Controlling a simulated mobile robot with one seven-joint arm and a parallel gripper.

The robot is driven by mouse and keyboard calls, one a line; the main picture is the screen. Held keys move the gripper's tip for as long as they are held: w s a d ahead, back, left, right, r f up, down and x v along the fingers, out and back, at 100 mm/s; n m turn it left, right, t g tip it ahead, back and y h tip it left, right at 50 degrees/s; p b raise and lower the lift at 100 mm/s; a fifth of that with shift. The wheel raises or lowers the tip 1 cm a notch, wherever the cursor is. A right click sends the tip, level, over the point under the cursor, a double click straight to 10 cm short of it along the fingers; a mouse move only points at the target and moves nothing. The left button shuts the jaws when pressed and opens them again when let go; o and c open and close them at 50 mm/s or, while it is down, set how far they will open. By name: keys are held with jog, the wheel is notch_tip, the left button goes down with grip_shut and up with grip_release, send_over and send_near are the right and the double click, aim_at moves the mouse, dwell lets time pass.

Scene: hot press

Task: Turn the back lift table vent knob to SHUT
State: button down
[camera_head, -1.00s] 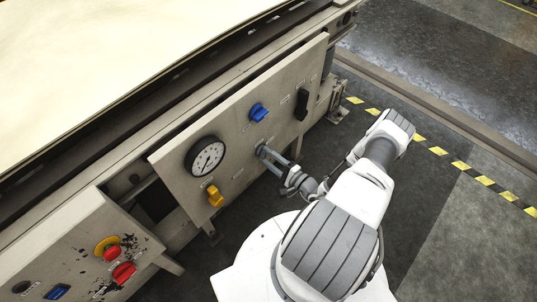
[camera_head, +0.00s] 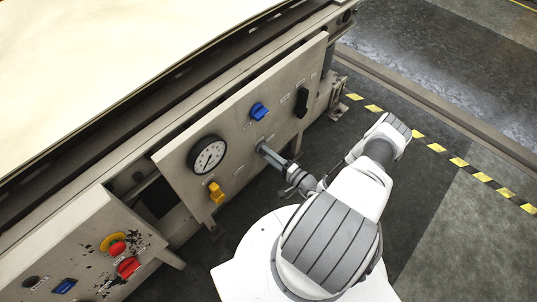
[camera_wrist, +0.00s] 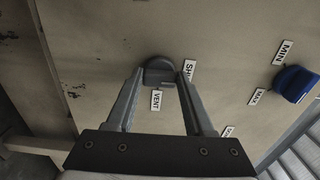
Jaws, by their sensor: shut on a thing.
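The vent knob is a small dark grey knob (camera_wrist: 158,68) on the beige panel, seen in the wrist view between my fingertips. My gripper (camera_wrist: 161,73) is shut on it, one finger on each side. A VENT label (camera_wrist: 156,100) sits just below the knob there. A label starting with "SH" (camera_wrist: 188,68) is at its right, partly hidden by the right finger. Which label the knob points to is not clear. In the head view my gripper (camera_head: 262,149) meets the panel right of the gauge, and its fingers hide the knob.
The panel also carries a round gauge (camera_head: 207,155), a blue knob (camera_head: 259,111), a yellow knob (camera_head: 216,193) and a black handle (camera_head: 302,102). A second box with red buttons (camera_head: 128,267) is at lower left. Floor at right is clear.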

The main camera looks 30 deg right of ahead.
jog(key=shift+c, duration=1.4)
grip_release()
